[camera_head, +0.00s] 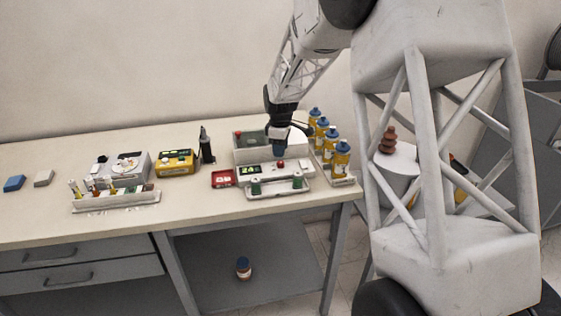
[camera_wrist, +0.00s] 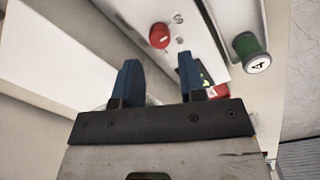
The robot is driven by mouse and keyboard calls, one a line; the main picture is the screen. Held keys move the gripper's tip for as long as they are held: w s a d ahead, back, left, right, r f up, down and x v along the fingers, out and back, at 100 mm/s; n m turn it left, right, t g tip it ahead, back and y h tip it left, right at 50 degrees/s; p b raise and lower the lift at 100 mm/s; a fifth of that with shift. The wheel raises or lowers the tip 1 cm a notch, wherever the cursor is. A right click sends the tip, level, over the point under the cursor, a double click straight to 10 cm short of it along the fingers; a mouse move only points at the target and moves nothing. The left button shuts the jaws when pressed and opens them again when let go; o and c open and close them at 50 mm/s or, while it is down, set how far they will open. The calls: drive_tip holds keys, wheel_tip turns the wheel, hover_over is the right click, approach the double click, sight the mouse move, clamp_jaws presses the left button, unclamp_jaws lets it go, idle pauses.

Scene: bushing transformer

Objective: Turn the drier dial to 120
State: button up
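A pale bench device (camera_head: 270,179) stands under my gripper, with a small green-lit display (camera_head: 250,170) on its front. A round red knob (camera_head: 281,163), likely the drier dial, sits on its panel. The knob also shows in the wrist view (camera_wrist: 160,36) with a small light mark on its face; its setting cannot be read. My gripper (camera_head: 279,152) points down just above and behind the knob. In the wrist view its two blue fingers (camera_wrist: 158,65) are apart with nothing between them, and the knob lies beyond their tips, not touched.
Several yellow bottles with blue caps (camera_head: 341,158) stand close on the right.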

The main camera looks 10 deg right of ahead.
sight(281, 162)
drive_tip(key=shift+w+f, duration=0.1)
drive_tip(key=shift+f, duration=2.7)
drive_tip(key=shift+c, duration=0.5)
drive_tip(key=c, duration=0.6)
drive_tip(key=shift+o, duration=0.2)
